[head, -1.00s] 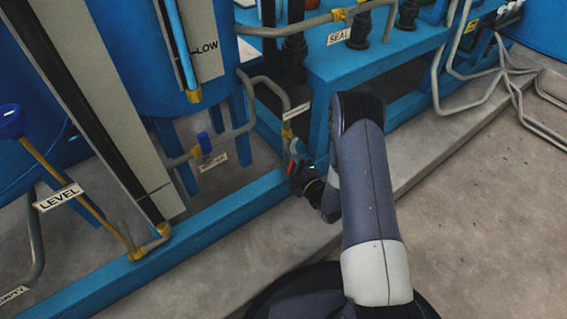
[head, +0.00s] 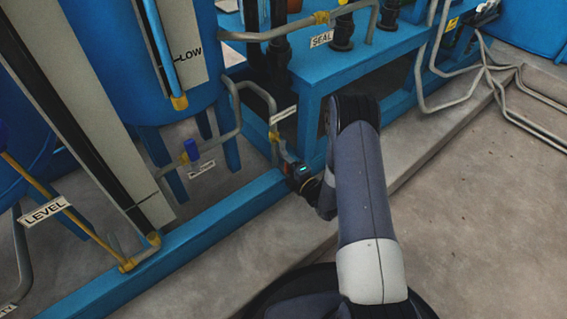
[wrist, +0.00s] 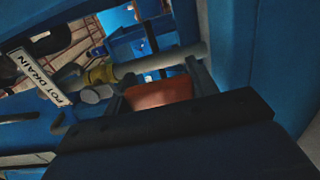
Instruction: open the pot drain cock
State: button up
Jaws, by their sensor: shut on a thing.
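The pot drain cock shows in the wrist view as a red-orange handle (wrist: 160,93) beside a yellow fitting (wrist: 100,75) on a grey pipe. A white POT DRAIN label (wrist: 40,77) hangs to its left. My gripper (wrist: 158,88) has its fingers on both sides of the red handle and is shut on it. In the head view my gripper (head: 287,160) is low at the pipe, just below a small white label (head: 283,114) too small to read. The handle is hidden there by my gripper, and its exact angle cannot be told.
A blue frame rail (head: 215,225) runs along the floor beside my gripper. A blue-handled valve (head: 191,150) stands to the left, and the blue SEAL bench (head: 350,65) behind. The concrete floor (head: 480,200) at the right is clear.

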jog(key=o, duration=1.1)
jog(key=shift+d, duration=0.1)
jog(key=p+v, duration=0.3)
jog(key=v, duration=0.7)
jog(key=shift+s+d, duration=0.2)
jog(key=shift+s, duration=0.1)
jog(key=shift+w, duration=0.1)
